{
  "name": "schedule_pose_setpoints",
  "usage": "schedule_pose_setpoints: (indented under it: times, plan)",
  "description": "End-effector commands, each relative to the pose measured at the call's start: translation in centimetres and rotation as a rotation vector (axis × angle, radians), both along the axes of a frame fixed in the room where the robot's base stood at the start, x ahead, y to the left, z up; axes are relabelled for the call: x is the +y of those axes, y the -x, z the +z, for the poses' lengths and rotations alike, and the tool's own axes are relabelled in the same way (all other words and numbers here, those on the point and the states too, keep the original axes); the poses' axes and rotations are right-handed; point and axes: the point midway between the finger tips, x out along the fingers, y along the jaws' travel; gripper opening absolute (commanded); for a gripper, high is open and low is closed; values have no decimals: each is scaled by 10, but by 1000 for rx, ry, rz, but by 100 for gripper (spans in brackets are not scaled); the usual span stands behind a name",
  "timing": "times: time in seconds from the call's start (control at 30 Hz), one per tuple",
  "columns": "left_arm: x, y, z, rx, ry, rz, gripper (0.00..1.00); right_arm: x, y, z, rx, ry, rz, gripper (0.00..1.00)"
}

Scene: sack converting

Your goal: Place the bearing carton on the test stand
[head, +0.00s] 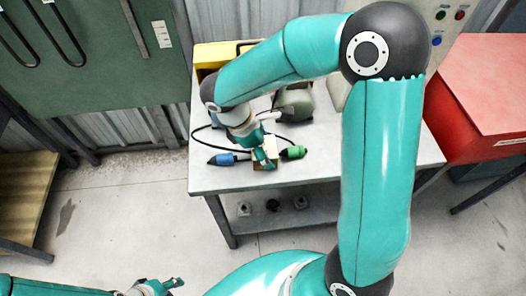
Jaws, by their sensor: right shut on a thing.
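The bearing carton (259,164) is a small tan box, partly hidden by the fingers around it. My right gripper (265,157) is shut on it, over the front part of a grey-topped table (330,172). I cannot tell whether the carton touches the tabletop. This table appears to be the test stand; it carries a grey-green device (294,101), partly hidden behind my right arm. My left gripper (165,287) is at the bottom edge, low and away from the table, partly cut off; its opening is unclear.
A black cable with a blue plug (222,160) and a green plug (293,152) lies on the table on either side of the carton. A yellow bin (213,54) stands at the back left. A red cabinet (490,90) stands at right. The tabletop's front right is clear.

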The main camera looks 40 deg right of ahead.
Motion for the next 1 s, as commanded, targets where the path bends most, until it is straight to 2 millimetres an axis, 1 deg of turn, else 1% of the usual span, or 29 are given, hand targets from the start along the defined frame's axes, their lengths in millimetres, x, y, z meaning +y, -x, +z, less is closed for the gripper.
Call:
schedule_pose_setpoints:
  times: [0.07,0.4,0.43,0.57,0.87,1.0]
  plan:
    - [0,0,-1,0,0,0,40,0,0,-6,0,0,1,24]
    - [0,0,-3,0,0,0,40,0,0,-9,-1,0,0,24]
    - [0,0,-2,0,0,0,40,0,0,-9,-1,0,0,76]
    - [0,0,-2,0,0,0,40,0,0,-8,-1,-1,0,97]
    - [0,0,-2,0,0,0,40,0,0,-8,-1,-1,0,97]
    - [0,0,0,0,0,0,40,1,-1,-4,-3,-1,0,97]
